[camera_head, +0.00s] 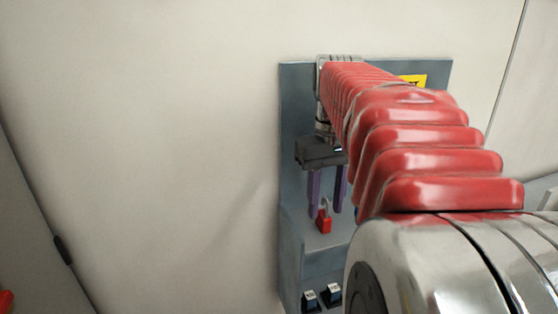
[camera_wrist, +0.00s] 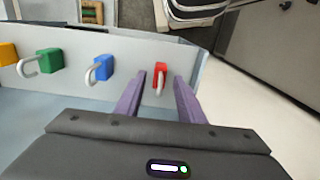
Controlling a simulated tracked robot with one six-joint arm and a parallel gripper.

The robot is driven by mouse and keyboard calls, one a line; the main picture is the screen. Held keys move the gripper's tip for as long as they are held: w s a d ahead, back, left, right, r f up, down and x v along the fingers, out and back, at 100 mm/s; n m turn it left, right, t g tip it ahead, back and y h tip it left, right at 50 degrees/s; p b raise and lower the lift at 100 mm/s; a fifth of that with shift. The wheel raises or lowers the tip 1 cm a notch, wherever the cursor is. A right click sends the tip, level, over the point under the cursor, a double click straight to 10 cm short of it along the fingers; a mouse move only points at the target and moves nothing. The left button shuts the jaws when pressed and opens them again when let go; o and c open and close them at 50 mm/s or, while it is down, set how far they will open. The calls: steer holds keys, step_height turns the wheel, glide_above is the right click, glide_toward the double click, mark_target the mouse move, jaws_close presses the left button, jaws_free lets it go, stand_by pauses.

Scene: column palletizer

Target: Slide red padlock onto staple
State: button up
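The red padlock (camera_head: 324,224) hangs or stands below my gripper (camera_head: 325,212) in the head view, its shackle up near the purple fingertips. In the wrist view the red padlock (camera_wrist: 160,75) shows between the tips of my gripper (camera_wrist: 161,78), with a visible gap on each side. The fingers are apart and hold nothing. I cannot pick out the staple in either view; my arm covers much of the panel (camera_head: 297,110).
Blue (camera_wrist: 104,67), green (camera_wrist: 48,61) and orange (camera_wrist: 8,54) padlocks sit in a row left of the red one in the wrist view. A yellow label (camera_head: 413,80) is on the panel. Two small dark blocks (camera_head: 332,292) are lower down. Plain wall lies left of the panel.

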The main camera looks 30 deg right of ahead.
step_height(320, 180, up, 10)
steer(key=shift+s, duration=0.1)
stand_by(0.4)
stand_by(0.5)
steer(key=s+a+f+n+t, duration=0.1)
steer(key=s+a+f+t, duration=0.1)
steer(key=a+f, duration=0.8)
steer(key=s+a+f+n+t, duration=0.2)
steer(key=a+f+t, duration=0.1)
steer(key=a+f, duration=0.8)
steer(key=shift+a+t, duration=0.3)
steer(key=shift+a, duration=0.9)
steer(key=shift+o, duration=0.5)
